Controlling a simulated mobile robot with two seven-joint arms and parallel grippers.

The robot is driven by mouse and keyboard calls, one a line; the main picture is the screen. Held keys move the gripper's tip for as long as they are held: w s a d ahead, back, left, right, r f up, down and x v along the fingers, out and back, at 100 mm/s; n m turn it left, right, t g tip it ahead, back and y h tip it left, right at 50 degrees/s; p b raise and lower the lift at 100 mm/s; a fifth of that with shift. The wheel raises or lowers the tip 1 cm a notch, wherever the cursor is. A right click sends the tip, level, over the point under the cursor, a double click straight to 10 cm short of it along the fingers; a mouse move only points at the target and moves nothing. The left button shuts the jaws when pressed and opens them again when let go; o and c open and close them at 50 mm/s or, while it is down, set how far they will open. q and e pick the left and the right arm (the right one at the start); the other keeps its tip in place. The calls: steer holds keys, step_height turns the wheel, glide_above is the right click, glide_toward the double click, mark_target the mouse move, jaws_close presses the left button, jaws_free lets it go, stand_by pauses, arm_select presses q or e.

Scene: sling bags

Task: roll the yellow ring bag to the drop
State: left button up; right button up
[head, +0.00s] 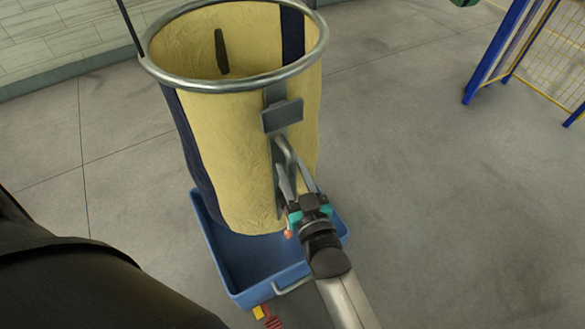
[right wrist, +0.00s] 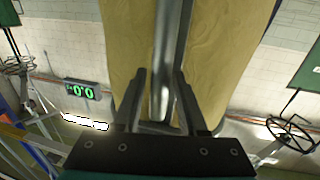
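The yellow bag (head: 235,150) has dark blue stripes and a round metal ring (head: 322,50) at its open top. It stands upright over a blue wheeled tray (head: 290,272); whether its base rests on the tray is unclear. A grey bracket with a bar handle (head: 285,150) runs down its near side. My right gripper (head: 292,180) is at the lower part of this handle. In the right wrist view its fingers (right wrist: 160,85) stand apart on either side of the metal bar (right wrist: 165,50), with gaps showing. My left gripper is not in view.
A thin dark line (head: 130,22) rises from the ring's left side. A blue-framed yellow mesh fence (head: 540,60) stands at upper right. Grey floor (head: 430,200) is clear to the right. The right wrist view shows a green digit display (right wrist: 82,90) and a handwheel (right wrist: 290,132).

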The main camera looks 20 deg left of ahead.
steer(key=shift+o, duration=1)
steer(key=shift+r, duration=0.1)
steer(key=v, duration=1.5)
